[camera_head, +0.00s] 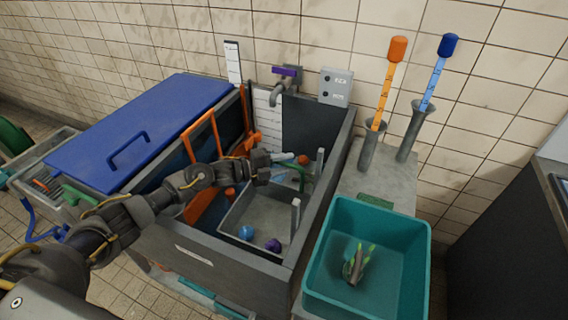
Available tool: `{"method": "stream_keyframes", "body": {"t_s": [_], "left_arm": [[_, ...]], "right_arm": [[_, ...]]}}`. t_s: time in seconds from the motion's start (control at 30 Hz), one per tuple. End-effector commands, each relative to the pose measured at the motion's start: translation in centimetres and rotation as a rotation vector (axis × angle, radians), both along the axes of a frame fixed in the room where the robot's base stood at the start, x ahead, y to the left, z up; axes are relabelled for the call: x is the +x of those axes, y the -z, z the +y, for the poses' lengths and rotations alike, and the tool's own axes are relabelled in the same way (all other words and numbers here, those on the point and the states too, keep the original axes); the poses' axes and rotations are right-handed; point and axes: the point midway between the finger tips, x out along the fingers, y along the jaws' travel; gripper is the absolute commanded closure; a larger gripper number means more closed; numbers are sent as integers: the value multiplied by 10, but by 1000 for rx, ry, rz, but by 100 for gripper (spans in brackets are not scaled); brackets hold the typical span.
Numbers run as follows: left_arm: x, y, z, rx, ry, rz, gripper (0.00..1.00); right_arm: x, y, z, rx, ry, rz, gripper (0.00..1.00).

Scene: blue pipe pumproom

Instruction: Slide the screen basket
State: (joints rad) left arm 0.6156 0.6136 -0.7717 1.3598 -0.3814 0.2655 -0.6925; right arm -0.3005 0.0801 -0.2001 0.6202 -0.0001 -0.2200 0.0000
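The screen basket appears to be the grey open box (262,212) inside the dark grey tank (215,262). It has pale upright posts on its right side. A blue ball (246,232) and a purple ball (273,245) lie near its front; a red-orange ball (303,160) and other small items sit toward the back. My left arm reaches across the tank from the left. My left gripper (264,166) is over the basket's back left part; its fingers are small and dark, so I cannot tell whether they touch anything or are open. My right gripper is out of view.
A blue lid (140,125) covers the tank's left part. An orange frame (203,135) stands in the tank. A tap with a purple handle (287,71) is behind. A teal bin (318,285) holding a green-tipped item stands right, with orange (390,80) and blue (436,80) gauges behind it.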

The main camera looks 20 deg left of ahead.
Motion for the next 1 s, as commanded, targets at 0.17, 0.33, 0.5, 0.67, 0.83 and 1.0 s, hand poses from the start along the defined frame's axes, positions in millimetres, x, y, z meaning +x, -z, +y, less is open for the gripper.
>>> {"method": "stream_keyframes", "body": {"t_s": [0.17,0.33,0.5,0.67,0.83,1.0], "left_arm": [[0,-1,0,0,0,-1,64],[-5,-1,8,0,-2,-1,64],[-24,-3,33,2,-2,-1,64],[-44,-7,57,2,-2,0,64],[-59,-12,76,2,-1,0,64],[-65,-15,84,0,1,-1,64]], "right_arm": [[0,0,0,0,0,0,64],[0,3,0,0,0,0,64],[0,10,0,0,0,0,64],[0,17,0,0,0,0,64],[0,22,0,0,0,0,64],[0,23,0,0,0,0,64]]}}
